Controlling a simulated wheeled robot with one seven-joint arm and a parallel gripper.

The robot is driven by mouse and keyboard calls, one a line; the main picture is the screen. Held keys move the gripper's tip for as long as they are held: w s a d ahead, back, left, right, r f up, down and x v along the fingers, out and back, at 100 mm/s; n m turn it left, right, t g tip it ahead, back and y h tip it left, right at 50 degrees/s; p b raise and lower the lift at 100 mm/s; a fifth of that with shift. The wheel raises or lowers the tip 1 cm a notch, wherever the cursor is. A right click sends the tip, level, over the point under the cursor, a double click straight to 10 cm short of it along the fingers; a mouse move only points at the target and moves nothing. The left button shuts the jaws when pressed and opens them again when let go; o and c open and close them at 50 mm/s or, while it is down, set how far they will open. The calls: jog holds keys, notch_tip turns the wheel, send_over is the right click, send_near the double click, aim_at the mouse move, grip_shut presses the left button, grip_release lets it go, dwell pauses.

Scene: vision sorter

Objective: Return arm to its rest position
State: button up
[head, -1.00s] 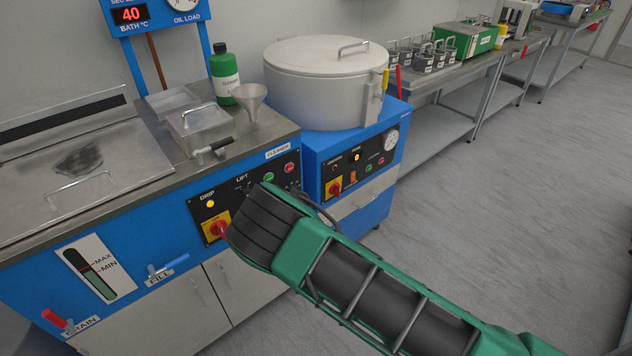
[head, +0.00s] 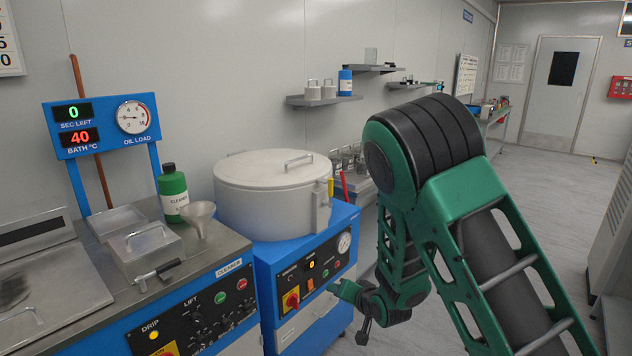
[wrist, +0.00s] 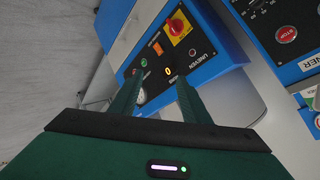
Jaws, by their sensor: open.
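My green and black arm stands bent at the right of the head view, its elbow raised. My gripper (head: 350,291) hangs low in front of the blue cabinet with the white lidded drum. In the wrist view my gripper (wrist: 157,98) shows two green fingers spread apart with nothing between them. Beyond the fingers is the blue cabinet's dark control panel (wrist: 160,65), with a red and yellow knob (wrist: 178,24). I cannot tell from the views how far the fingertips are from the panel.
The white drum (head: 265,200) stands on the blue cabinet. A green cleaner bottle (head: 173,193), a funnel (head: 199,217) and a lidded metal box (head: 146,250) stand on the left bench. Wall shelves (head: 324,100) are behind. Open floor (head: 560,190) lies at the right.

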jog(key=s+d+r+g+h, duration=0.15)
jog(key=s+d+r, duration=0.3)
jog(key=d, duration=0.45)
jog(key=s+d+r+m+g+h, duration=0.1)
jog(key=s+d+r+g, duration=0.15)
jog(key=s+d, duration=0.4)
jog(key=s+d+r+g+h, duration=0.1)
jog(key=s+d+r+h, duration=0.2)
jog(key=d, duration=0.7)
jog(key=s+d+r+g, duration=0.1)
jog(key=s+d+r, duration=0.1)
jog(key=s, duration=0.7)
jog(key=s+d+r+m+g+y, duration=0.1)
jog(key=s+d+r+g, duration=0.1)
jog(key=s, duration=0.8)
jog(key=s+d+r+g, duration=0.2)
jog(key=s+d+r, duration=0.1)
jog(key=s, duration=0.6)
jog(key=shift+s+d+r+m, duration=0.3)
jog(key=shift+s+d+r, duration=0.1)
jog(key=shift+r, duration=0.3)
jog(key=shift+w, duration=0.1)
jog(key=shift+w+f+g, duration=0.25)
jog(key=shift+w+g, duration=0.05)
jog(key=shift+w, duration=0.3)
